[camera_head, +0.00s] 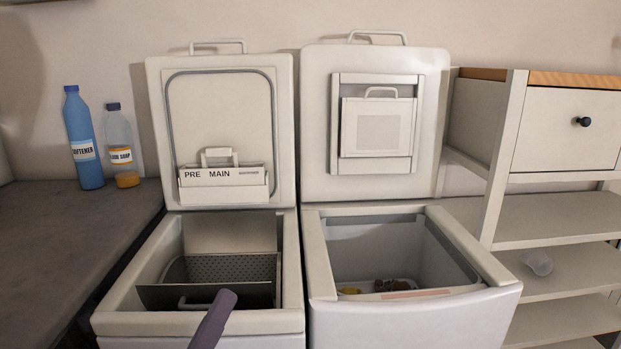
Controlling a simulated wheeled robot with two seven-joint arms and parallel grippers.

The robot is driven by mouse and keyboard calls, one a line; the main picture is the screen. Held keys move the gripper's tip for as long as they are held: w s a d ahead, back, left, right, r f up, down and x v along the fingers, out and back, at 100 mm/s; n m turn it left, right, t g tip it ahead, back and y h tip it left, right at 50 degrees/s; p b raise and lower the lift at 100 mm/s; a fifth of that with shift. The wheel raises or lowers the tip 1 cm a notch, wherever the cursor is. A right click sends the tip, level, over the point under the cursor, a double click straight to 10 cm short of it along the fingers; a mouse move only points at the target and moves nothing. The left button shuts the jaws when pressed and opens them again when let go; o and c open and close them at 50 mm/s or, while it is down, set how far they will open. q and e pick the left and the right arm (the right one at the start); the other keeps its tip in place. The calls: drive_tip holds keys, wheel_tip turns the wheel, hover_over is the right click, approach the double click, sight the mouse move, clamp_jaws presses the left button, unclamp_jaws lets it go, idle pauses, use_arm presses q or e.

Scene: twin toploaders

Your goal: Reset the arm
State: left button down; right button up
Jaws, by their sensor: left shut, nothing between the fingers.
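My left gripper (222,302) shows at the bottom of the view as a slim purple-grey shape, tip pointing up. It is shut with nothing held, in front of the left toploader's opening. The left toploader (197,322) stands with its lid (222,100) up; a drawer marked PRE and MAIN (224,187) is on the lid's inner side. Its drum (232,268) shows a perforated dark panel and a small handle. The right toploader (415,322) also has its lid (375,180) up, with small items (385,285) low inside. My right gripper is not in view.
A blue softener bottle (83,140) and a clear soap bottle (122,150) stand on the dark counter (70,240) at left. A shelf unit (575,215) with a drawer stands at right, holding a clear cup (538,262). Both raised lids stand near the wall.

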use_arm(q)
drive_tip(key=s+a+f+n+g+y+p, duration=0.1)
drive_tip(key=a+f+g+y, duration=0.3)
drive_tip(key=f, duration=0.6)
drive_tip(key=s+d+f+g+y+p, duration=0.1)
drive_tip(key=f+y+p, duration=0.1)
drive_tip(key=f+y, duration=0.6)
drive_tip(key=s+f+m+g+h+p, duration=0.1)
drive_tip(key=s+f+m+g, duration=0.3)
drive_tip(key=s+f+g, duration=0.4)
drive_tip(key=s+f, duration=0.6)
drive_tip(key=f, duration=0.3)
drive_tip(key=shift+s+f, duration=0.25)
drive_tip(key=shift+s, duration=0.15)
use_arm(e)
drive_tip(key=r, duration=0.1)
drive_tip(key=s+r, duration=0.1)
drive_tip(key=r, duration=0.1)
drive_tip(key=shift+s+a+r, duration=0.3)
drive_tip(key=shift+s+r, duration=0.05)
